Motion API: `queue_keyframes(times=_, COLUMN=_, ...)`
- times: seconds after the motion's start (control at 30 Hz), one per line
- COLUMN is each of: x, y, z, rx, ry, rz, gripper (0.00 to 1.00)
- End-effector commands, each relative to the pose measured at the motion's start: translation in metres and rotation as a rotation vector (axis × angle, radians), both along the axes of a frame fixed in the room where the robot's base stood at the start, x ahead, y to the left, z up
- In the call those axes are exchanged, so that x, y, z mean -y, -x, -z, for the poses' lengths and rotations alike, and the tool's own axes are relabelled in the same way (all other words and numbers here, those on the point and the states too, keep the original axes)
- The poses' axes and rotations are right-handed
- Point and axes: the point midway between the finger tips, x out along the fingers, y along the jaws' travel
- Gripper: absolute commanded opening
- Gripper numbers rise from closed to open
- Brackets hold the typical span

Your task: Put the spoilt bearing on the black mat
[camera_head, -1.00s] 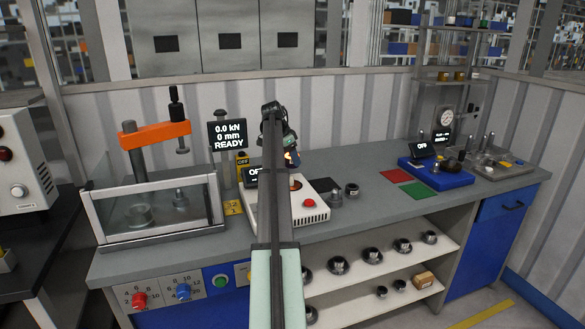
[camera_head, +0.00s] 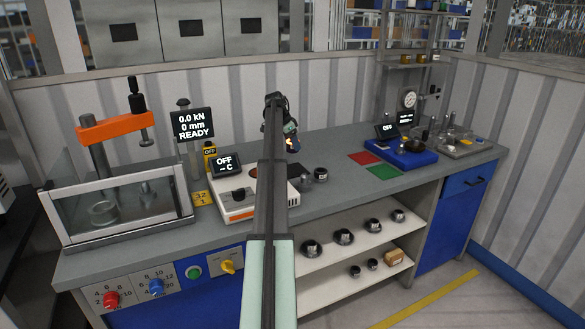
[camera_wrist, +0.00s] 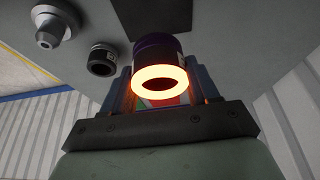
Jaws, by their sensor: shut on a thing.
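In the wrist view my gripper (camera_wrist: 160,88) is shut on a ring-shaped bearing (camera_wrist: 160,77), with a bright orange glowing end face and a dark purple side. The bearing shows in the head view as a small orange glow (camera_head: 293,147). No mark shows whether it is the spoilt one. The black mat (camera_wrist: 140,12) is a dark patch on the bench beyond the held bearing in the wrist view, partly hidden by it.
The heater (camera_head: 235,208) reads OFF. A dark ring (camera_head: 321,174) and a stepped metal piece (camera_head: 306,182) stand to the right of my arm. Red (camera_head: 365,158) and green (camera_head: 384,172) mats lie further right, before a blue device (camera_head: 402,153). The press (camera_head: 120,190) is at left.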

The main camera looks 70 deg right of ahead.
Motion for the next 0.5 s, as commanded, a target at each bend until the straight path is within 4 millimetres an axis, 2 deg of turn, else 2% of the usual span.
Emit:
queue_keyframes(times=0.3, x=-0.001, y=0.000, z=0.047, rx=0.000, ry=0.000, rz=-0.001, gripper=0.19)
queue_keyframes(times=0.5, x=-0.001, y=0.000, z=0.062, rx=0.000, ry=0.001, rz=-0.001, gripper=0.19)
